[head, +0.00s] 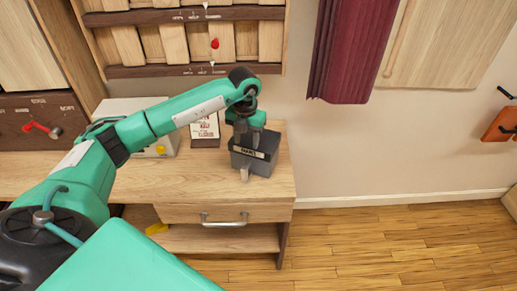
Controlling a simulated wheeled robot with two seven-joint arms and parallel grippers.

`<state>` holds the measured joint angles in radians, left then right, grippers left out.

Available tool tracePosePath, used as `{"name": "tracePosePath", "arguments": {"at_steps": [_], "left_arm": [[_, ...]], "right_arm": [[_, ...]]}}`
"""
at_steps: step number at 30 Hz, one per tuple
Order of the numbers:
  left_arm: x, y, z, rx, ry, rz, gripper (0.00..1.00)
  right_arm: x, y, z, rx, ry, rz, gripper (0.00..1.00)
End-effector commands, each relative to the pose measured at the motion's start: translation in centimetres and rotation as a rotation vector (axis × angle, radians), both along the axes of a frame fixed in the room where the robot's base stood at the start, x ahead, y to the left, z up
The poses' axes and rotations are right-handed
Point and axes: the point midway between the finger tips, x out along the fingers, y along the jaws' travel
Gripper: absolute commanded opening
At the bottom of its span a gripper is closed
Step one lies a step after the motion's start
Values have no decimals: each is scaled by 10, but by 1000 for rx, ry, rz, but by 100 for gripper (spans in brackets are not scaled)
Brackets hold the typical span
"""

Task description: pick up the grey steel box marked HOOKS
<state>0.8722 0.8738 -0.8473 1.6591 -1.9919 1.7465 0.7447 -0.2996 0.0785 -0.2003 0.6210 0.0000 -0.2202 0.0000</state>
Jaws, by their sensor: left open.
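The grey steel box (262,161) with a pale label, its lettering small, sits on the right end of the wooden desk (190,187). My left gripper (245,160) points down right at the box, with one finger in front of its near side. The far finger is hidden, and I cannot tell whether the jaws touch the box. The left gripper is open. My right gripper is not in view.
A white box-like unit (150,110) and a small card with red print (206,130) stand behind my arm. A wooden rack (190,40) hangs above the desk. A dark red cloth (348,50) hangs to the right. The floor (400,245) right of the desk is clear.

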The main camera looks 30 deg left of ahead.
Motion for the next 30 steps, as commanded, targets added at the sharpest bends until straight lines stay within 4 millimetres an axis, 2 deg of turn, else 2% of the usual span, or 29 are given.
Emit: {"name": "tracePosePath", "arguments": {"at_steps": [3, 9, 16, 20, 24, 30], "left_arm": [[-1, 0, -25, -2, 7, 1, 45], [0, 0, -55, -3, 2, 0, 45], [0, 1, -71, -5, 3, 0, 45], [0, 4, -90, -4, 5, 1, 45], [1, 4, -109, -4, 1, 0, 45], [1, 4, -114, -4, 0, -1, 45]], "right_arm": [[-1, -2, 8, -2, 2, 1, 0], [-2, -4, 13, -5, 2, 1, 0], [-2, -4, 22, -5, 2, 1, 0], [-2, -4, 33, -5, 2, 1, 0], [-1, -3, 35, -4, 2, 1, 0], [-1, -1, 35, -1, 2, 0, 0]]}}
